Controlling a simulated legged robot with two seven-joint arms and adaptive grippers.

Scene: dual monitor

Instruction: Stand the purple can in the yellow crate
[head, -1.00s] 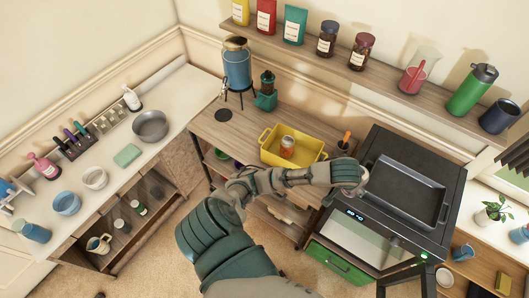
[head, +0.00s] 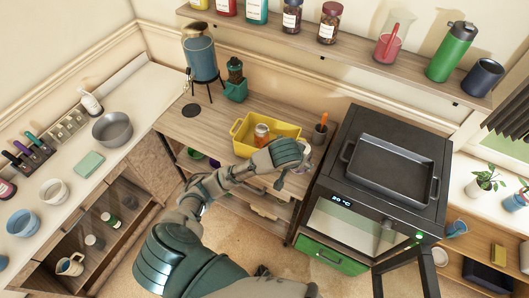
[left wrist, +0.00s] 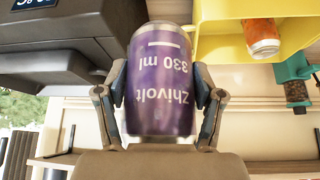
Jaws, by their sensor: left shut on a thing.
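My left gripper (left wrist: 158,105) is shut on the purple can (left wrist: 160,70), with one finger on each side. Its label reads upside down in the left wrist view. In the head view the left gripper (head: 297,154) is by the right front corner of the yellow crate (head: 238,131), and the hand mostly hides the can. The crate stands on the wooden counter and also shows in the left wrist view (left wrist: 222,45), apart from the can. A jar or can with an orange label (head: 261,135) is inside the crate, towards its middle. My right gripper is not in view.
A small holder with an orange-handled tool (head: 320,131) stands right of the crate. The black oven (head: 360,215) with a tray (head: 392,168) on top is further right. A teal grinder (head: 235,85) and a blue dispenser (head: 200,55) stand behind left. A shelf (head: 350,58) runs above.

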